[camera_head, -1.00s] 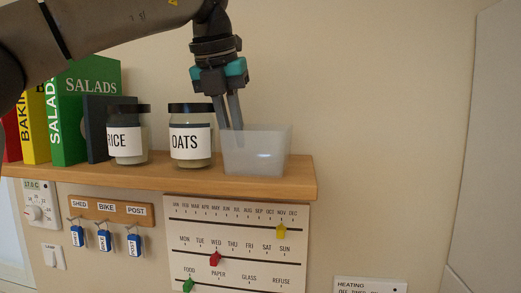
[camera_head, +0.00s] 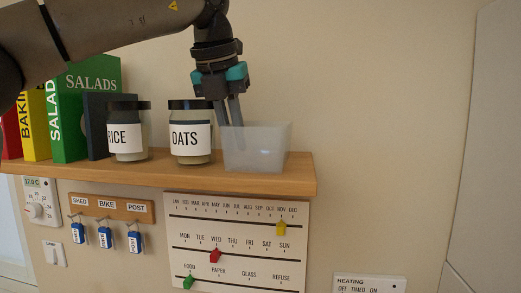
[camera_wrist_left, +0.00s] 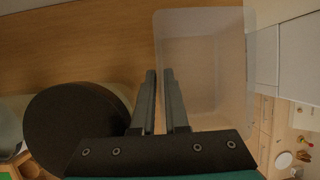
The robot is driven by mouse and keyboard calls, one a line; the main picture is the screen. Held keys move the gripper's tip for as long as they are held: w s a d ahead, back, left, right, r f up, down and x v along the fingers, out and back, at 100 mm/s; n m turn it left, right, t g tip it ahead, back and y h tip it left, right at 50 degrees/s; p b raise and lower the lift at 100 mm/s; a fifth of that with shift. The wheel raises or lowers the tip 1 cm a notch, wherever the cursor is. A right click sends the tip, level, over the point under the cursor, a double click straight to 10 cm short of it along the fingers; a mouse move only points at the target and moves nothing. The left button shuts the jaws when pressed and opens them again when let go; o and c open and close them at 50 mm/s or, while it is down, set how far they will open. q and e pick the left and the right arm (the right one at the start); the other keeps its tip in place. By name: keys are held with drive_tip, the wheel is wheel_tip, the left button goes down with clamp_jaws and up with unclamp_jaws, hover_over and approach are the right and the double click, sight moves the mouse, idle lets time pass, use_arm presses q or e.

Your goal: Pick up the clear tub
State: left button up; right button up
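The clear tub (camera_head: 262,150) is a translucent, open-topped box standing upright at the right end of the wooden shelf. My left gripper (camera_head: 234,124) points down at the tub's left side. A narrow gap shows between the fingers, so the gripper looks open, not pressed on the wall. My right gripper is in no view.
The oats jar (camera_head: 191,140) stands close left of the tub, its dark lid (camera_wrist_left: 75,125) near my fingers. The rice jar (camera_head: 128,138) and several books (camera_head: 70,125) are further left. The shelf (camera_head: 170,176) ends just right of the tub.

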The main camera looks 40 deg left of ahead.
use_arm(q)
clamp_jaws()
idle(1.0)
drive_tip(key=shift+r, duration=0.15)
idle(0.5)
drive_tip(key=shift+r, duration=5.05)
